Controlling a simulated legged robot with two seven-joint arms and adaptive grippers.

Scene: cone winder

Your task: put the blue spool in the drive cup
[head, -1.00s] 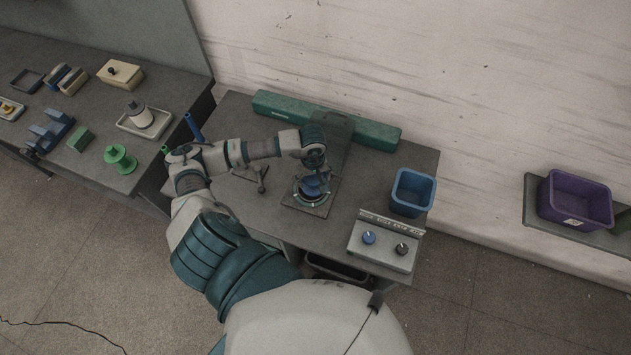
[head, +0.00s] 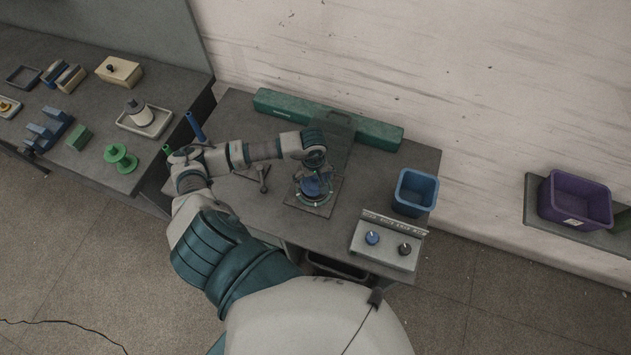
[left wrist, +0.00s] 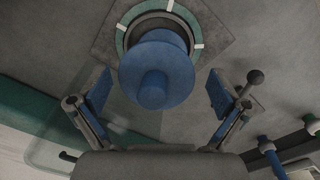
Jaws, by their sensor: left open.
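The blue spool (head: 313,188) stands at the drive cup (head: 300,197), which has a green ring with pale marks on a dark square plate. In the left wrist view the spool (left wrist: 160,75) overlaps the cup's ring (left wrist: 122,40), with the dark opening showing behind it. I cannot tell how deep it sits. My left gripper (head: 314,170) is directly over the spool. In the left wrist view its fingers (left wrist: 158,88) are open, one on each side of the spool, with gaps between. My right gripper is not in view.
A blue bin (head: 415,193) and a control box with knobs (head: 385,245) stand right of the cup. A long green housing (head: 375,132) runs along the back. A small dark stand (head: 262,176) is left of the cup. The left table holds a green spool (head: 120,158) and trays.

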